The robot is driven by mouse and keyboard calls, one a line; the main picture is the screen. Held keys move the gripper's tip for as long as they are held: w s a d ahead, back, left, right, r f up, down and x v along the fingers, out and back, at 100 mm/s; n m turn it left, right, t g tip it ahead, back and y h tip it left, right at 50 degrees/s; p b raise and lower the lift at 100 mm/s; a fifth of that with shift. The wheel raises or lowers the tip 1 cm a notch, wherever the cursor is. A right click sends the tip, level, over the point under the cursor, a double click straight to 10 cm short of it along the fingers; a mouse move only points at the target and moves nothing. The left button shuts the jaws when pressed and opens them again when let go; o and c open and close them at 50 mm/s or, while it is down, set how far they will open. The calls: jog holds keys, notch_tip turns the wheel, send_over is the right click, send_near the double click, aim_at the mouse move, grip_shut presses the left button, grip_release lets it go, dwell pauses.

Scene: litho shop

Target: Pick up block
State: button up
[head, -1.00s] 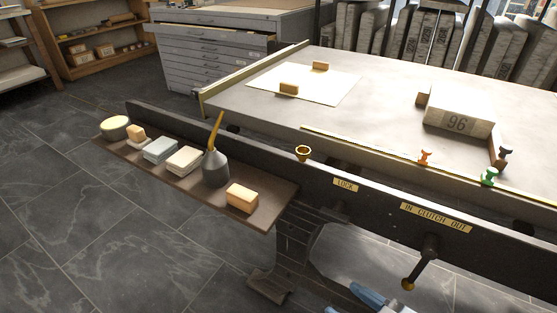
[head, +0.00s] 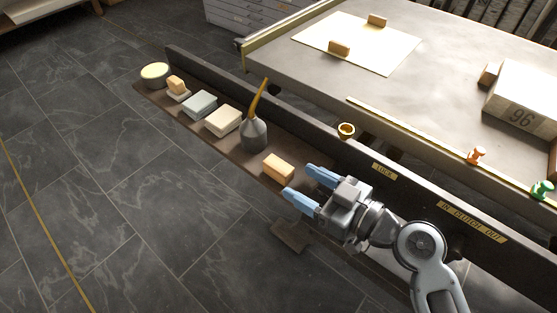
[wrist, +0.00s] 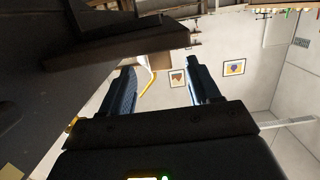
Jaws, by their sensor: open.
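A tan wooden block (head: 278,167) lies at the near right end of the narrow dark shelf (head: 258,171) along the press side. My gripper (head: 298,182) is open and empty, its two blue fingers pointing left toward this block. It is just right of the block in the head view, and I see no contact. In the wrist view my open gripper (wrist: 160,66) has a dark shelf-like edge (wrist: 110,50) beside it. The block is not clear in that view. Two similar tan blocks (head: 339,47) (head: 376,20) sit on the paper sheet on the press bed.
A grey bottle with a yellow spout (head: 255,133) stands left of the block. A cream pad (head: 223,121), a grey pad (head: 200,104), a sponge-like piece (head: 176,84) and a round tin (head: 155,75) follow along the shelf.

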aim_at(278, 168)
jog(key=x, duration=0.7)
jog(key=shift+w+a, duration=0.1)
jog(key=shift+c, duration=0.3)
jog(key=shift+r, duration=0.1)
jog(key=c, duration=1)
jog(key=shift+r+p, duration=0.1)
jog(key=shift+p, duration=0.2)
